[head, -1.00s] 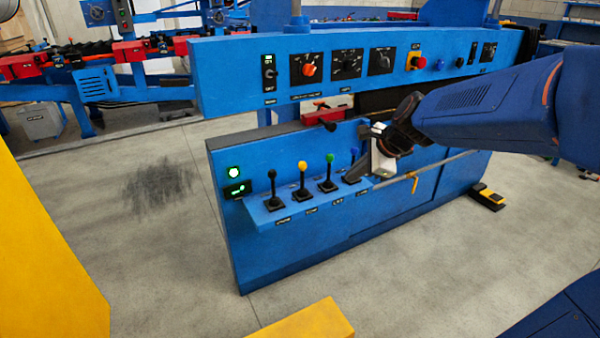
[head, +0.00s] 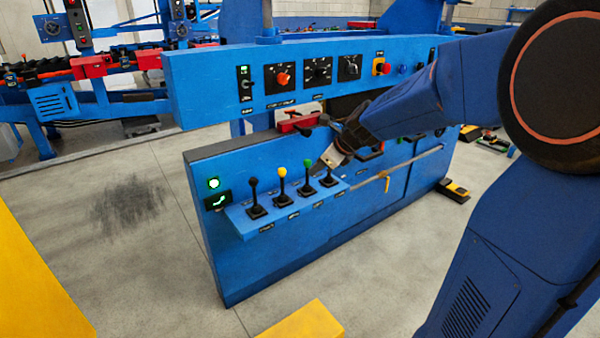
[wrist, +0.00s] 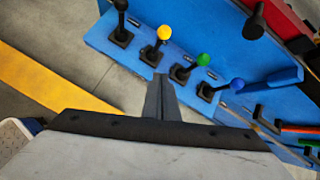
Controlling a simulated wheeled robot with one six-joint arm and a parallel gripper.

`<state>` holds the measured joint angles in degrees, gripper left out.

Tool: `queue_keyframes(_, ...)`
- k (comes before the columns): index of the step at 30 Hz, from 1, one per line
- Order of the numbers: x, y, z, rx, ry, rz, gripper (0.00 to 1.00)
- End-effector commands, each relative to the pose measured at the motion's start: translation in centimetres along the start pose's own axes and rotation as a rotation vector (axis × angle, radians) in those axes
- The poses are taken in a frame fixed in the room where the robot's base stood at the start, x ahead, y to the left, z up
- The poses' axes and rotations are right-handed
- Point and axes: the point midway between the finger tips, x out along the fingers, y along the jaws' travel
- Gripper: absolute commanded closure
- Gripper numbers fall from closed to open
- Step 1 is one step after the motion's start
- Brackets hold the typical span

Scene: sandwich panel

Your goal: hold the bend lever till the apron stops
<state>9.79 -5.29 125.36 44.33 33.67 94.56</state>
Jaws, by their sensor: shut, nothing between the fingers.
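Four control levers stand in a row on the blue shelf (head: 262,222): black (head: 254,190), yellow (head: 282,178), green (head: 307,168) and, at the right end, blue. The lever labels are too small to read, so I cannot tell which is the bend lever. My gripper (wrist: 160,82) is shut and empty. In the wrist view its tips overlap the shelf's front edge, near the yellow and green levers. I cannot make out the apron.
An upper panel with knobs and a red emergency stop (head: 381,67) runs above the shelf. A yellow-black pedal (head: 453,190) is on the floor at right. Open floor (head: 140,260) lies at left.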

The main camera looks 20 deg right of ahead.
Motion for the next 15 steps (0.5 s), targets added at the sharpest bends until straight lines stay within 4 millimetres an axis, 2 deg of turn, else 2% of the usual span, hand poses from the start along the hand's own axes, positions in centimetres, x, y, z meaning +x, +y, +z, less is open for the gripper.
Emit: queue_keyframes(15, 7.6, 0.1, -0.1, 0.000, 0.002, 0.003, 1.00)
